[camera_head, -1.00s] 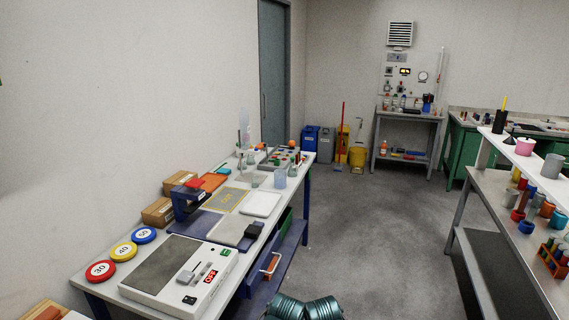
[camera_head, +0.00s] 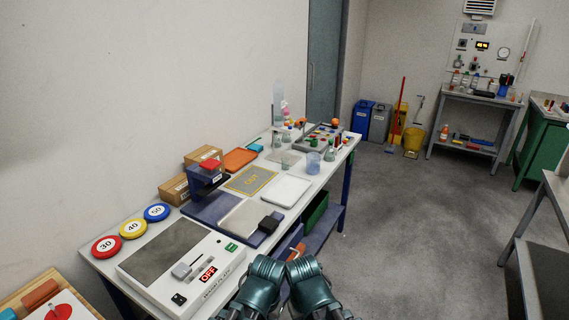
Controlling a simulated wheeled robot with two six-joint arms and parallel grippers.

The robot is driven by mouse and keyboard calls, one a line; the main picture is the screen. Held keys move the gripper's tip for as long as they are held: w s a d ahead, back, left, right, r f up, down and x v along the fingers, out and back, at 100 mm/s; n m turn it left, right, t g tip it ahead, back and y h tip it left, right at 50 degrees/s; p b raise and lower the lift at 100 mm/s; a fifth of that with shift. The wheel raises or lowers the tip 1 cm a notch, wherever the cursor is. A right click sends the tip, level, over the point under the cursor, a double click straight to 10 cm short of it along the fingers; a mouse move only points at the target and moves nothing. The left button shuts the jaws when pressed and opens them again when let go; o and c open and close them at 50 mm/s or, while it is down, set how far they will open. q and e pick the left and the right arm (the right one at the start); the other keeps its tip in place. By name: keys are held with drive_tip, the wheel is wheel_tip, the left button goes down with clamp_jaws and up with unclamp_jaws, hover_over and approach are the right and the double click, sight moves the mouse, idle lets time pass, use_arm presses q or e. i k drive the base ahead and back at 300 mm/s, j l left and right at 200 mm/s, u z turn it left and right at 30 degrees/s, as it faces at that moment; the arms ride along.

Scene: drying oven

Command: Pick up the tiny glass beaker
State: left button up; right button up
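Several small clear glass vessels stand at the far end of the long white workbench (camera_head: 335,178) in the head view. A bluish beaker (camera_head: 313,162) stands near the bench's right edge, with a conical flask (camera_head: 330,155) just behind it. A faint clear vessel (camera_head: 288,160) is to its left. I cannot tell for sure which one is the tiny glass beaker. Two teal links of my arms show at the bottom centre, in front of the bench. My gripper fingers do not show. The glassware is well beyond the arms, and nothing touches it.
A white tray (camera_head: 286,190), a yellow-marked mat (camera_head: 250,180), an orange tray (camera_head: 240,159) and a blue stand (camera_head: 207,181) lie nearer. Open floor (camera_head: 400,225) lies right of the bench, with another table (camera_head: 548,195) beyond.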

sight(285, 164)
drive_tip(key=i+l+u, duration=0.1)
drive_tip(key=i+l, duration=0.25)
drive_tip(key=i+l+u, duration=0.15)
drive_tip(key=i+l, duration=0.15)
drive_tip(key=l, duration=0.15)
drive_tip(key=i+l+u, duration=0.1)
drive_tip(key=i+l, duration=0.2)
drive_tip(key=l, duration=0.15)
drive_tip(key=i+l+u, duration=0.15)
drive_tip(key=i+l, duration=0.15)
drive_tip(key=l, duration=0.15)
